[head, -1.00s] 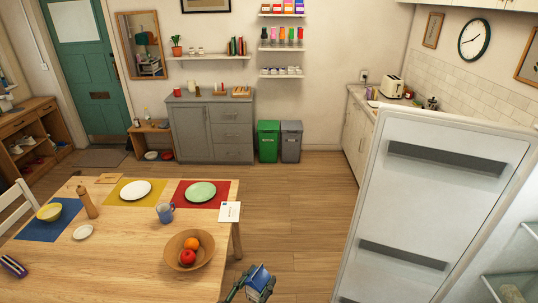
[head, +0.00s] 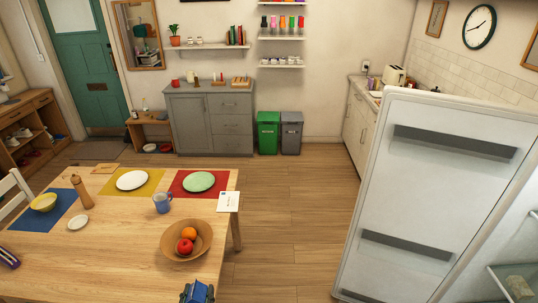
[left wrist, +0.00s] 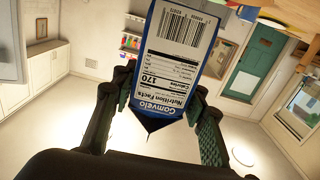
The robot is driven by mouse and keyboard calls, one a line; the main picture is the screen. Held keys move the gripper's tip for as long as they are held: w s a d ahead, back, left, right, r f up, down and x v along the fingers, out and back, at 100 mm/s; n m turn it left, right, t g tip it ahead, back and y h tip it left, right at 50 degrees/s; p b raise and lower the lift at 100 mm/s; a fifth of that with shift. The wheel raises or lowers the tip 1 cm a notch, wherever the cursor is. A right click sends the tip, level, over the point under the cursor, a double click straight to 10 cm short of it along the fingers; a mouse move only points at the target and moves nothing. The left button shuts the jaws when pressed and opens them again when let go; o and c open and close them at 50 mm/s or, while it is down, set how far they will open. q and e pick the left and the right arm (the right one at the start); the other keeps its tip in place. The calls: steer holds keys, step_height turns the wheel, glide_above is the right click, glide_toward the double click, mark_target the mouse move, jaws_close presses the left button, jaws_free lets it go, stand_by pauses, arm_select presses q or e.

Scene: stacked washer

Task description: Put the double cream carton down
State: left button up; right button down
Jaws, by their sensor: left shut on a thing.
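The double cream carton (left wrist: 172,60) is blue and white with a barcode and a nutrition label. It fills the upper middle of the left wrist view, its print upside down there. My left gripper (left wrist: 163,95) is shut on it, one dark finger on each side. In the head view the carton (head: 197,291) shows as a blue shape at the bottom edge, in front of the wooden table (head: 130,262) near its right side. Whether it touches the tabletop cannot be told. My right gripper is out of view.
On the table, a wooden bowl (head: 168,248) holds fruit; a blue mug (head: 162,203), a white card (head: 228,201) and place settings stand behind. Bare wood lies left of the bowl. An open white fridge door (head: 430,190) stands at right, with floor between.

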arm_select(q)
steer(key=shift+s+a+f, duration=0.1)
steer(key=shift+a+f, duration=0.1)
steer(key=shift+a, duration=0.1)
steer(key=shift+s+a+f, duration=0.1)
steer(key=shift+s+f, duration=0.1)
steer(key=shift+f, duration=0.1)
steer(key=s+f, duration=0.4)
steer(key=f, duration=0.1)
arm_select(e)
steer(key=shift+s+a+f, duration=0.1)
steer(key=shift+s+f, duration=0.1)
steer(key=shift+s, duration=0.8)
arm_select(q)
steer(key=shift+s, duration=0.1)
